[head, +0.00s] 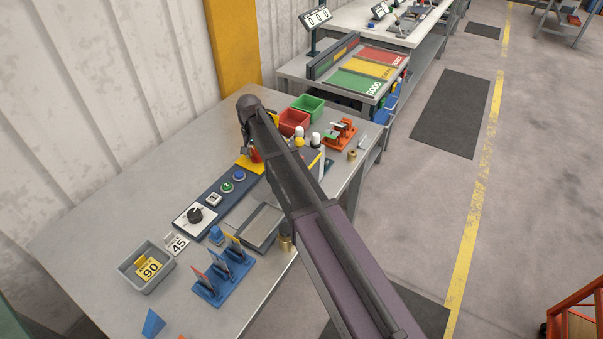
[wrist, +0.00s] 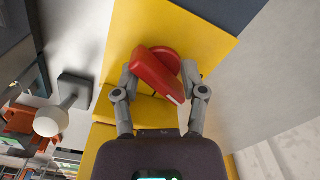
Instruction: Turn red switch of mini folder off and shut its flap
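The red switch (wrist: 158,72) shows in the wrist view as a handle lying diagonally, upper left to lower right, on a yellow plate (wrist: 205,32). A raised yellow piece (wrist: 140,108), perhaps the flap, lies just below it and is partly covered by my gripper. My gripper (wrist: 160,70) has one finger on each side of the handle, close to it or touching; I cannot tell whether it is pinched.
A dark panel strip holds a black dial (head: 195,215), a green button (head: 227,187) and a blue button (head: 240,175). Red (head: 292,122) and green (head: 309,106) bins and white-topped posts stand close to my arm. The bench's back left is clear.

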